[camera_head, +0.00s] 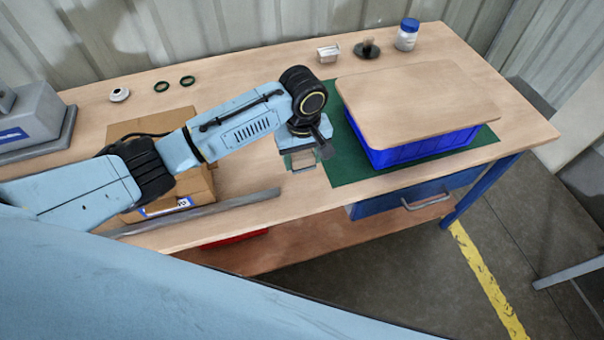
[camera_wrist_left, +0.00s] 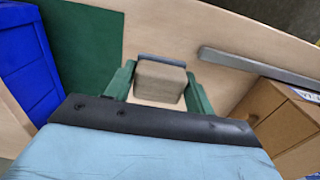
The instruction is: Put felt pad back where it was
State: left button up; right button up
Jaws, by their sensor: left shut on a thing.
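My left gripper (camera_head: 303,158) is over the worktable between the cardboard box and the green mat, pointing down. In the left wrist view its green fingers (camera_wrist_left: 160,88) are shut on a small grey-beige block with a dark blue-grey far edge, which looks like the felt pad (camera_wrist_left: 160,82). In the head view the pad (camera_head: 304,164) shows only partly below the hand. I cannot tell whether it touches the table. My right gripper is not in view.
A wooden board (camera_head: 417,100) covers a blue crate (camera_head: 420,147) on the green mat (camera_head: 345,165). The cardboard box (camera_head: 190,188) and a grey bar (camera_head: 235,202) lie left. A small metal block (camera_head: 328,54), black part (camera_head: 367,49) and jar (camera_head: 407,36) stand behind. Bare tabletop lies near the front.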

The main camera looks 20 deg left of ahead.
aim_at(303, 181)
pick_arm(q)
notch_tip(303, 181, down, 6)
jog(key=shift+f+b, duration=0.1)
jog(key=shift+b, duration=0.45)
jog(key=o, duration=1)
jog(key=shift+f, duration=0.1)
notch_tip(303, 181, up, 12)
jog(key=shift+r+p, duration=0.2)
jog(key=shift+p, duration=0.95)
